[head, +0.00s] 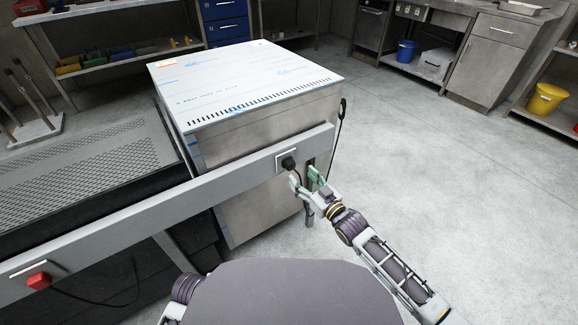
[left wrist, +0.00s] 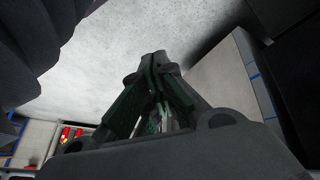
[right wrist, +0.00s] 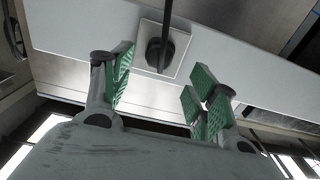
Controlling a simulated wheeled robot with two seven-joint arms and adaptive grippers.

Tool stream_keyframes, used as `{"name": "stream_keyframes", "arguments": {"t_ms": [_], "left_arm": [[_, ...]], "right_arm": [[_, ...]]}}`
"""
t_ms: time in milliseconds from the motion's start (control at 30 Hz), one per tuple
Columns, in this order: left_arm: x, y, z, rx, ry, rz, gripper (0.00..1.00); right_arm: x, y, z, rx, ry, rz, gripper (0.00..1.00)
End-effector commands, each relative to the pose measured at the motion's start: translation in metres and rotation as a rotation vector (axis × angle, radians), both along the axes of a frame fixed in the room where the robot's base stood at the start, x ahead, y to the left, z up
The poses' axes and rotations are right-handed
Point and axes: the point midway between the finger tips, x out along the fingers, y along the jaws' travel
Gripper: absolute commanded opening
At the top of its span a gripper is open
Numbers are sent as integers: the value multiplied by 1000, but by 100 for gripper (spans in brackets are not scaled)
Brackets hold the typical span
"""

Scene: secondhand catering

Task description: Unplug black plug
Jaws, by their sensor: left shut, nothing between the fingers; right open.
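The black plug (head: 288,163) sits in a white square socket plate on the face of a long grey rail. In the right wrist view the plug (right wrist: 154,54) is round, with its black cable running to the picture's top edge. My right gripper (head: 304,181) is open beside the plug, just right of and below it. In the right wrist view its green-padded fingers (right wrist: 160,85) stand apart, with the plug beyond them and nothing between the pads. My left gripper (left wrist: 155,65) is shut and empty in the left wrist view; the head view does not show its fingers.
The grey rail (head: 215,188) crosses in front of a steel cabinet (head: 262,130). A red plug (head: 39,281) sits at the rail's left end. A dark perforated surface (head: 90,165) lies at left. The floor at right is clear; a yellow bucket (head: 546,98) stands on a shelf.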

Motion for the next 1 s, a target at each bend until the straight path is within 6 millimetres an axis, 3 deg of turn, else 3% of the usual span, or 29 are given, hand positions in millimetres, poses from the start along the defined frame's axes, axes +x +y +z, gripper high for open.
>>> {"name": "stream_keyframes", "arguments": {"t_ms": [533, 1000], "left_arm": [[3, -11, -50, -75, -69, 32, 0], [4, -13, -57, -90, -85, 41, 0]], "right_arm": [[27, 19, -1, 1, 0, 0, 59], [55, 40, 0, 1, 1, 0, 59]]}}
